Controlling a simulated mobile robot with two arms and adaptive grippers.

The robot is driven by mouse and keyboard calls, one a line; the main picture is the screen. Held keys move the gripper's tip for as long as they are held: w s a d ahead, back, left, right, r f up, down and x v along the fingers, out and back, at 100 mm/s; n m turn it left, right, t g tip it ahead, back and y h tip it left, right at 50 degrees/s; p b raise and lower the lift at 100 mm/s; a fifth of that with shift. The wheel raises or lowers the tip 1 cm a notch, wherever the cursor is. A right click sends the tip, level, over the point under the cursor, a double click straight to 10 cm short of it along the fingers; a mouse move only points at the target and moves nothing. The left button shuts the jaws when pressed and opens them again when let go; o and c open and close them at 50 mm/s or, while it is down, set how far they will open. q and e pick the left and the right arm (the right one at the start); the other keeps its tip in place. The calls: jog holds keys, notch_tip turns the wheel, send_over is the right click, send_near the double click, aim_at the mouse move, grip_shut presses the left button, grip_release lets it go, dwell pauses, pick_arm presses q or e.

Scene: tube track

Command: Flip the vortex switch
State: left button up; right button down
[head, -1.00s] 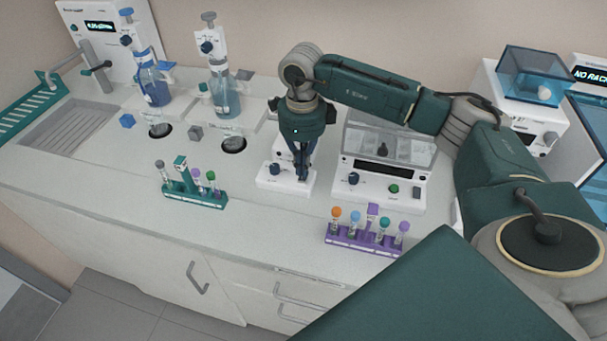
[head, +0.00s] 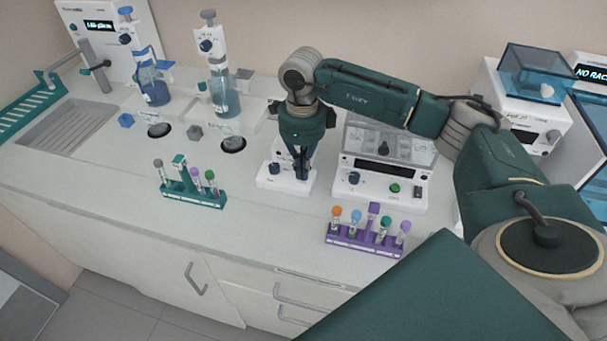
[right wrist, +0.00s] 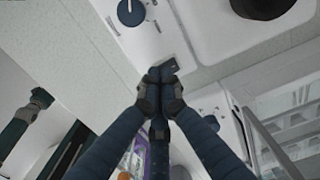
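The vortex mixer (head: 268,182) is a small white unit on the bench, with a blue knob (head: 274,168) on its front left. My right gripper (head: 302,178) points down over the front right of this unit. In the right wrist view, its fingertips (right wrist: 160,76) are together with nothing seen between them. They are right by a small dark switch (right wrist: 171,64) on the white housing (right wrist: 150,42). I cannot tell whether they touch it. The fingers hide the switch in the head view. My left gripper is not in view.
A white device with a clear lid (head: 388,145) stands close to the right of the mixer. A purple tube rack (head: 365,240) is in front of it, and a green tube rack (head: 195,195) is front left. Bottles with dispensers (head: 225,95) stand behind left. Bare bench lies between the racks.

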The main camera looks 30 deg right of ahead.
jog(key=shift+s+f, duration=0.1)
jog(key=shift+f, duration=0.25)
jog(key=shift+r+p, duration=0.3)
jog(key=shift+r, duration=0.45)
jog(key=shift+r+p, duration=1.55)
jog(key=shift+r, duration=1.25)
jog(key=shift+f, duration=0.15)
